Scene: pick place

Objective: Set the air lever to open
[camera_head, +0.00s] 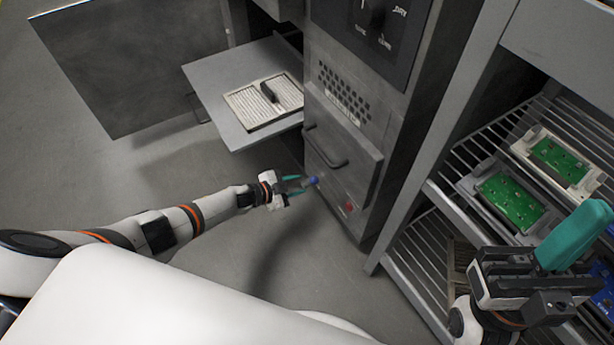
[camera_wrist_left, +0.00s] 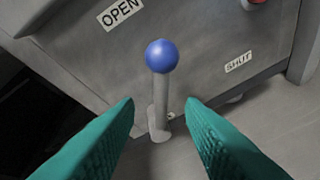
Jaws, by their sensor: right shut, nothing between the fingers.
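The air lever (camera_wrist_left: 160,92) is a grey stem with a blue ball knob (camera_wrist_left: 161,56). In the left wrist view it points up the picture, with the OPEN label (camera_wrist_left: 121,12) to its upper left and the SHUT label (camera_wrist_left: 238,62) to its right. In the head view the blue knob (camera_head: 313,181) shows at the cabinet's lower front. My left gripper (camera_head: 301,184) is open, its teal fingers (camera_wrist_left: 160,104) facing the lever, one on each side of the stem in the picture. I cannot tell whether they touch it. My right gripper (camera_head: 574,236) is shut and empty at the lower right.
The grey cabinet (camera_head: 345,140) has a handled drawer (camera_head: 330,150) and a red knob (camera_head: 349,207) near the lever. A pull-out shelf (camera_head: 215,92) holds a filter-like panel. A rack (camera_head: 440,195) with green circuit boards (camera_head: 510,200) stands on the right.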

